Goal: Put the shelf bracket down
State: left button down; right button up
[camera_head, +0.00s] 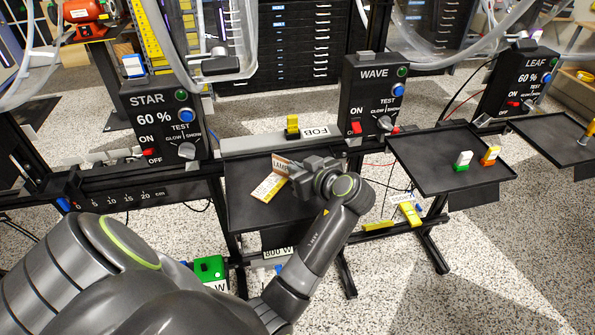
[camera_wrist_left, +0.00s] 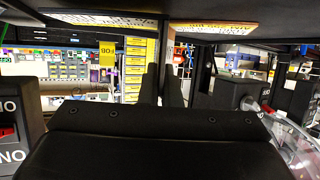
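My left gripper (camera_head: 294,178) is over the black tray (camera_head: 245,212) below the gap between the STAR and WAVE boxes. Its two dark fingers (camera_wrist_left: 161,88) stand close together in the left wrist view, with a narrow gap between them. No shelf bracket can be made out clearly in either view, and I cannot tell whether the fingers hold one. A yellow-and-white card (camera_head: 268,188) and a LAMP tag (camera_head: 281,166) show beside the gripper at the tray. My right gripper is not in view.
The STAR box (camera_head: 150,122) and WAVE box (camera_head: 372,95) stand behind the tray. A second black tray (camera_head: 430,175) at right carries a green-and-white piece (camera_head: 462,161) and an orange-and-white piece (camera_head: 490,155). A FOB label (camera_head: 316,131) is on the rail behind.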

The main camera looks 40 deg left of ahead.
pick_arm(q)
jog(key=shift+f, duration=0.4)
jog(key=shift+f, duration=0.15)
jog(key=c, duration=1.6)
grip_release()
jog(key=shift+c, duration=0.2)
jog(key=shift+r, duration=0.2)
